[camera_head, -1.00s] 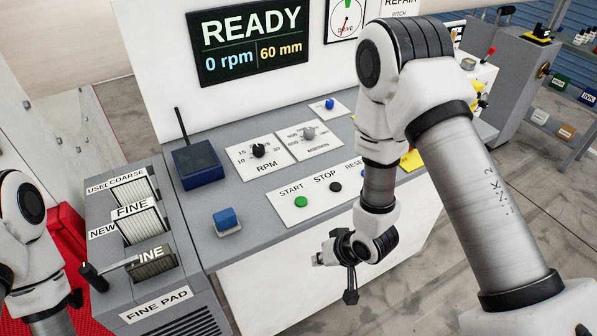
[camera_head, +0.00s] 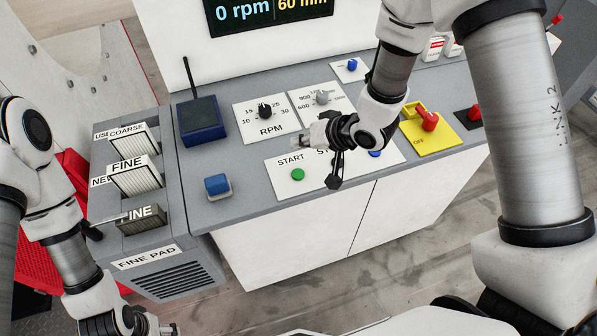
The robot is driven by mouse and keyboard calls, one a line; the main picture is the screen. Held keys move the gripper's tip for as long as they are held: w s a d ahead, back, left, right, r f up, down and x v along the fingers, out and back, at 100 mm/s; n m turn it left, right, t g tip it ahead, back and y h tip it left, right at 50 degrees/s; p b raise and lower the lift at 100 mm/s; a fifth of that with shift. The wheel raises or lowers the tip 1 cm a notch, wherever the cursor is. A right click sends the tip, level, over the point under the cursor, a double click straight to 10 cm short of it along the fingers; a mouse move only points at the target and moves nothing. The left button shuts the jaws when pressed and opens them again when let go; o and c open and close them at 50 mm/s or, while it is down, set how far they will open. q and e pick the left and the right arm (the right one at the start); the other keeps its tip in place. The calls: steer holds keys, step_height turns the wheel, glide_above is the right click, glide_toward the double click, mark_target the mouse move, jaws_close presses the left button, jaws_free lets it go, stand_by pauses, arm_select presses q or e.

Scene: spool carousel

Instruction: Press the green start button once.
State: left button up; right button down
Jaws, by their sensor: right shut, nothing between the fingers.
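The green start button (camera_head: 298,174) sits on a white plate (camera_head: 284,190) on the sloping grey console, under the word START. My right gripper (camera_head: 306,141) is shut and empty, its tips pointing left, above and slightly right of the button in the picture. They look apart from it; their height over the panel is hard to judge. The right gripper covers the stop button and most of its label. My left gripper (camera_head: 168,329) is partly in view at the bottom edge, away from the console top; its jaws are too cut off to read.
The display (camera_head: 268,10) shows 0 rpm and 60 mm. Near the button are a blue button (camera_head: 217,185), the RPM knob (camera_head: 264,111), a dark blue box with an antenna (camera_head: 201,120) and a red switch on a yellow plate (camera_head: 432,142). Pad slots (camera_head: 135,175) stand left.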

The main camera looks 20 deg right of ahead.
steer(key=b, duration=0.7)
glide_above(300, 174)
step_height(300, 174, down, 7)
steer(key=shift+f, duration=0.1)
steer(key=shift+d+f, duration=0.1)
steer(key=shift+f, duration=0.45)
stand_by(0.3)
steer(key=shift+f, duration=0.4)
steer(key=shift+f+b, duration=0.3)
steer(key=shift+f, duration=0.05)
stand_by(0.5)
steer(key=shift+r, duration=0.1)
steer(key=shift+r+p, duration=0.75)
steer(key=shift+p, duration=0.15)
